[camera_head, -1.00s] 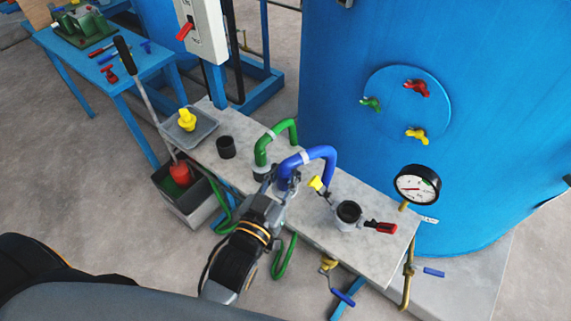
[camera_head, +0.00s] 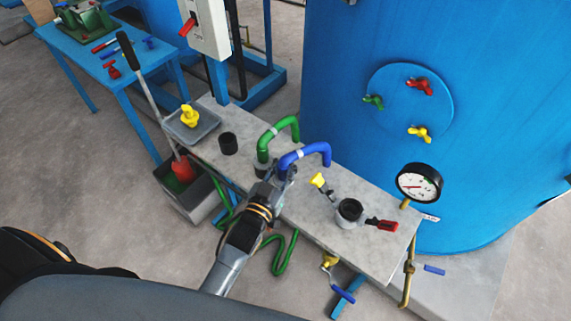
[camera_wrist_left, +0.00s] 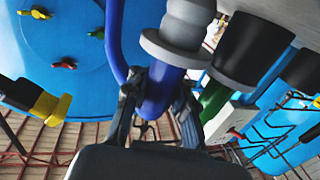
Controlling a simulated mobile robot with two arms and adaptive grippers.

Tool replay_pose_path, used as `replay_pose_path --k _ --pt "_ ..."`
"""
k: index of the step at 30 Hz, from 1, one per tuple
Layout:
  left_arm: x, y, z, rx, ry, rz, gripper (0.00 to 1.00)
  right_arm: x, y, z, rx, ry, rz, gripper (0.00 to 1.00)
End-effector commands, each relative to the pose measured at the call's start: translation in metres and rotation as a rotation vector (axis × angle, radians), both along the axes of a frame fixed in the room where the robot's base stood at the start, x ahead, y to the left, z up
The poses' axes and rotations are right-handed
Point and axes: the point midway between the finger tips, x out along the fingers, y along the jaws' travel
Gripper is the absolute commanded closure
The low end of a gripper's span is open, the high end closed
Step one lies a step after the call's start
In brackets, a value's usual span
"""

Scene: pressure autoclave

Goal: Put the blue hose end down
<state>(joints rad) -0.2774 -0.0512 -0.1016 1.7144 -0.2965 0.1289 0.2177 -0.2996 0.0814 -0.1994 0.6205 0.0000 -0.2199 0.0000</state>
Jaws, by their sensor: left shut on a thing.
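The blue hose (camera_head: 311,150) arches above the grey bench top in the head view, with a pale band near its bend. My left gripper (camera_head: 281,172) is at the hose's near left end, its fingers closed around it. In the left wrist view the thick blue hose end (camera_wrist_left: 160,90) sits between the two fingers of my left gripper (camera_wrist_left: 154,108). A grey flanged fitting (camera_wrist_left: 185,42) shows right beside the hose end there; I cannot tell whether they touch. My right gripper is in neither view.
The bench top (camera_head: 370,243) carries a green hose (camera_head: 279,129) close behind the blue one, a black cup (camera_head: 228,143), a grey tray (camera_head: 192,131) and a black-rimmed port (camera_head: 350,211) with a red handle. A gauge (camera_head: 419,183) and blue tank (camera_head: 480,110) stand at the right.

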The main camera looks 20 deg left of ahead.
Motion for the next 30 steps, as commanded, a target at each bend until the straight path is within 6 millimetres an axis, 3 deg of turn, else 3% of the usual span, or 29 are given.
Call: replay_pose_path --k 7,8,12,23,30 --pt "0.000 0.000 -0.002 0.000 -0.003 0.000 1.00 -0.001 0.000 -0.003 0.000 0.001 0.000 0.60" --pt "0.000 0.000 -0.003 0.000 0.000 0.000 0.78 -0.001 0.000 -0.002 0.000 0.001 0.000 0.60" --pt "0.000 0.000 -0.002 0.000 0.000 0.000 0.52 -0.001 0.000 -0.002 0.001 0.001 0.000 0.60" --pt "0.000 0.000 0.003 0.000 0.000 0.000 0.52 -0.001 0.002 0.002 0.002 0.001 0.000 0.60" --pt "-0.039 0.004 -0.002 0.000 0.004 -0.001 0.52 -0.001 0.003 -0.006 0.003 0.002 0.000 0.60"
